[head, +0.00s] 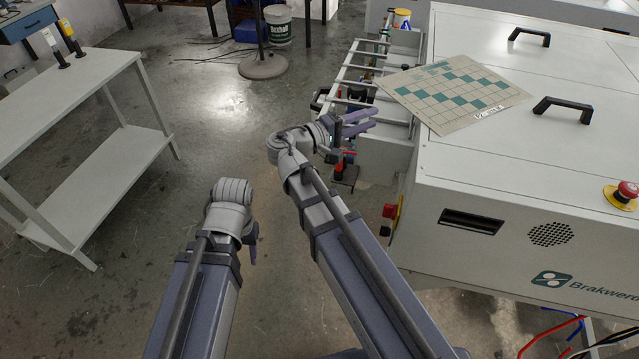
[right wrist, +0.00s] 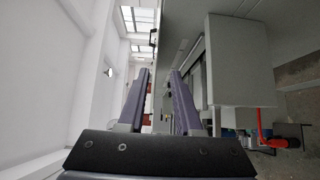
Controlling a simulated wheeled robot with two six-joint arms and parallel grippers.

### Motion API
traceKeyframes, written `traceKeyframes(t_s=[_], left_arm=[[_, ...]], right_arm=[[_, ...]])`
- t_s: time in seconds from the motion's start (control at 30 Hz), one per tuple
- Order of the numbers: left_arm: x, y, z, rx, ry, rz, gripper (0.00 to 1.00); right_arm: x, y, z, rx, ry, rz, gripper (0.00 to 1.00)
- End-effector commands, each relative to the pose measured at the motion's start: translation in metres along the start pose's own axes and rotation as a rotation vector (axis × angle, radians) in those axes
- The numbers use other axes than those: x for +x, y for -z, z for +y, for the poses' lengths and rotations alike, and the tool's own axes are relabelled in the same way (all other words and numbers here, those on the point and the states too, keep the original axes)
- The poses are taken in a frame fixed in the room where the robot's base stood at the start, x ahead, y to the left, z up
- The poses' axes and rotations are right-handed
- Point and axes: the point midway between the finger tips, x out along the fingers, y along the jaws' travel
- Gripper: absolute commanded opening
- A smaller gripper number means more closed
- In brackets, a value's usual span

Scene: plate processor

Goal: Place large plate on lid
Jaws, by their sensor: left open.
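The large plate (head: 436,110) is a flat beige sheet with green squares. In the head view it lies on the light grey lid (head: 570,70) of the machine, and its left corner sticks out past the lid's edge over the rails. My right gripper (head: 368,123) is left of and below the plate, apart from it. Its two fingers stand apart with nothing between them in the right wrist view (right wrist: 160,85). My left gripper (head: 253,252) hangs low over the floor, mostly hidden by its wrist, away from the plate. It is open.
The lid has black handles (head: 562,109). A red emergency button (head: 627,189) sits at the right. Rails (head: 357,80) run along the machine's left side. A white two-level table (head: 75,105) stands at the left. Open floor lies between table and machine.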

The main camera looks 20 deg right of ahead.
Motion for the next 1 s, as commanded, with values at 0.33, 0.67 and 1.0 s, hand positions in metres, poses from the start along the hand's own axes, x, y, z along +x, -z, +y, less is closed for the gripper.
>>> traceKeyframes(t_s=[0.33,0.67,1.0], left_arm=[[0.000,0.000,0.000,0.000,0.000,0.000,0.50],[0.000,0.000,0.000,0.000,0.000,0.000,0.50],[0.000,0.000,0.000,0.000,0.000,0.000,0.50]], right_arm=[[-0.076,-0.040,-0.133,-0.008,0.643,0.018,0.33],[-0.217,-0.086,-0.213,-0.086,1.294,0.028,0.33],[-0.256,-0.098,-0.219,-0.116,1.455,0.028,0.33]])
